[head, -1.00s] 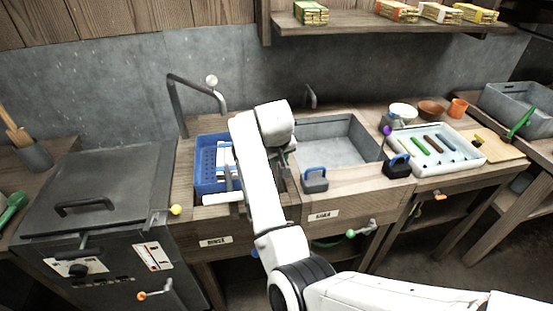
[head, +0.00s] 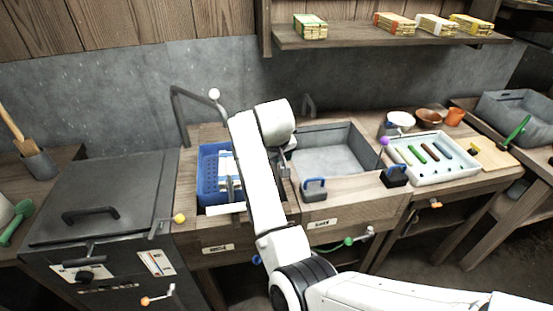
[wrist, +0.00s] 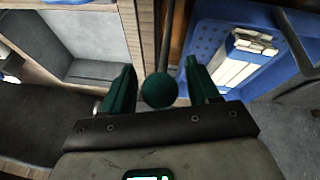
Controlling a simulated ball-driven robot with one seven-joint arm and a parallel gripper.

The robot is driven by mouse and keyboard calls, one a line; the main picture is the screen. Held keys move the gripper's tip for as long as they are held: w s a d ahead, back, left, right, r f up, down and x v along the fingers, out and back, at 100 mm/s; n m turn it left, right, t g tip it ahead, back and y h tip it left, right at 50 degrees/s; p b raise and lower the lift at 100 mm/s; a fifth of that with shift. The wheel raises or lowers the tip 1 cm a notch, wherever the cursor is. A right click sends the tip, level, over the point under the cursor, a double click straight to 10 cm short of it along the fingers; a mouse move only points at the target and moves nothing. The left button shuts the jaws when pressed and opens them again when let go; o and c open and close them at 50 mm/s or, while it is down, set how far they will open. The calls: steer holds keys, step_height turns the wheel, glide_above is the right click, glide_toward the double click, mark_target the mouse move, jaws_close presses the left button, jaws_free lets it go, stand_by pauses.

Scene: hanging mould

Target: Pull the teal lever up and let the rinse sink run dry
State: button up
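A teal ball knob (wrist: 159,90) on a dark lever rod (wrist: 165,40) shows in the wrist view. My gripper (wrist: 160,70) has its two teal fingers either side of it, with a gap visible on both sides. In the head view my arm hides the lever, and the gripper is mostly hidden too. The left basin (head: 219,210) has a front label that looks like "RINSE". It holds a blue basket (head: 208,172) with white pieces, also seen in the wrist view (wrist: 207,40). I cannot make out its water level.
A grey sink (head: 345,134) lies right of my arm. Blue-handled (head: 315,190) and black (head: 395,177) blocks stand near its front. A grey lidded machine (head: 100,200) is at left, a white mould tray (head: 440,177) at right.

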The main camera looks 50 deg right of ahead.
steer(key=v, duration=1)
steer(key=shift+r+b, duration=0.3)
steer(key=shift+r, duration=0.1)
steer(key=shift+s+a, duration=0.1)
steer(key=s+a+f+n, duration=0.1)
steer(key=s+a+f, duration=0.1)
steer(key=s+f, duration=0.65)
steer(key=s+a+f+n+y, duration=0.1)
steer(key=s+a+f, duration=0.3)
steer(key=s, duration=0.4)
steer(key=s+a+f+n+g+y, duration=0.1)
steer(key=s+a+f, duration=0.3)
steer(key=s+f, duration=0.2)
steer(key=s+a+f+g+y, duration=0.1)
steer(key=s+a+f, duration=0.3)
steer(key=s, duration=0.6)
step_height(320, 180, down, 2)
steer(key=shift+a+f+n+y, duration=0.1)
steer(key=shift+a+n+y, duration=0.2)
steer(key=shift+a+n, duration=0.1)
stand_by(1.6)
